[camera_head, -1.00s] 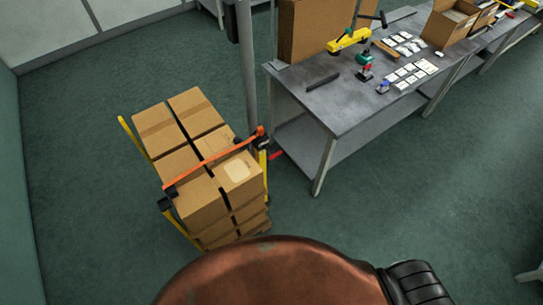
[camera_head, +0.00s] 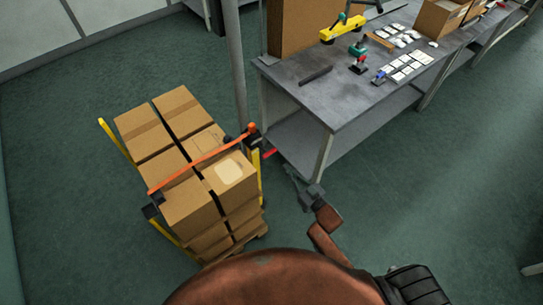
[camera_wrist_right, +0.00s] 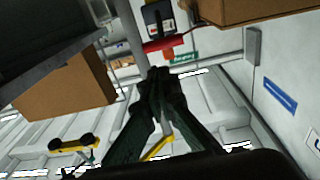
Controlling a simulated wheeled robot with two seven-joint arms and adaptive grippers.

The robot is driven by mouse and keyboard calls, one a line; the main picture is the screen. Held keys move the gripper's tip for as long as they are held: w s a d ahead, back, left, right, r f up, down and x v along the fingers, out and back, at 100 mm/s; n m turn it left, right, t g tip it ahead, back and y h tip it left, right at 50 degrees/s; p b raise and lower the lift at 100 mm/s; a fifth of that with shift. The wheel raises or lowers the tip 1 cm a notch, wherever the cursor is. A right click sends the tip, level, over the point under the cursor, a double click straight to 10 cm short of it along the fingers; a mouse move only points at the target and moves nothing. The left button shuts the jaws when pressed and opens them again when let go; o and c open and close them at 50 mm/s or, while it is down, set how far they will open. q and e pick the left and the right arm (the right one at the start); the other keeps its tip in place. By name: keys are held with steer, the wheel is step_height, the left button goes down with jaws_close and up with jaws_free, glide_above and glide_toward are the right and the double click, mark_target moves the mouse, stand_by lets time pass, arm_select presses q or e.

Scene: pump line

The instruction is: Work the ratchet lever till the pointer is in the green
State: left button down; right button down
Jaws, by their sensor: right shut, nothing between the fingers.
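The ratchet lever (camera_head: 268,153) is a short red bar sticking out at the right end of the orange strap (camera_head: 205,157), by the dark ratchet (camera_head: 254,140). In the right wrist view the red lever (camera_wrist_right: 165,46) lies just beyond my fingertips, below a dark ratchet body (camera_wrist_right: 159,18) with a small light-and-red face. The pointer is too small to read. My right gripper (camera_head: 290,173) is shut and empty, right of the boxes and a little below the lever. In the wrist view its dark fingers (camera_wrist_right: 158,76) are together, apparently apart from the lever. My left gripper is out of view.
The strap crosses stacked cardboard boxes (camera_head: 186,208) between yellow posts (camera_head: 256,172). A grey workbench (camera_head: 345,97) with tools and cards stands close behind the gripper. A grey pole (camera_head: 236,70) rises behind the lever.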

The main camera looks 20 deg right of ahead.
steer(key=r, duration=0.2)
steer(key=a+r+y, duration=0.1)
steer(key=shift+w+r+t, duration=0.15)
steer(key=shift+r+t, duration=0.15)
steer(key=shift+w, duration=0.1)
steer(key=r, duration=0.1)
glide_above(272, 152)
steer(key=s, duration=0.1)
steer(key=shift+s+a+f+b, duration=0.15)
steer(key=shift+f+b, duration=0.25)
steer(key=shift+f, duration=0.25)
steer(key=shift+s+a+f+b, duration=0.15)
steer(key=shift+f+b, duration=0.2)
steer(key=shift+f, duration=0.25)
steer(key=shift+s+f, duration=0.1)
steer(key=shift+f, duration=0.55)
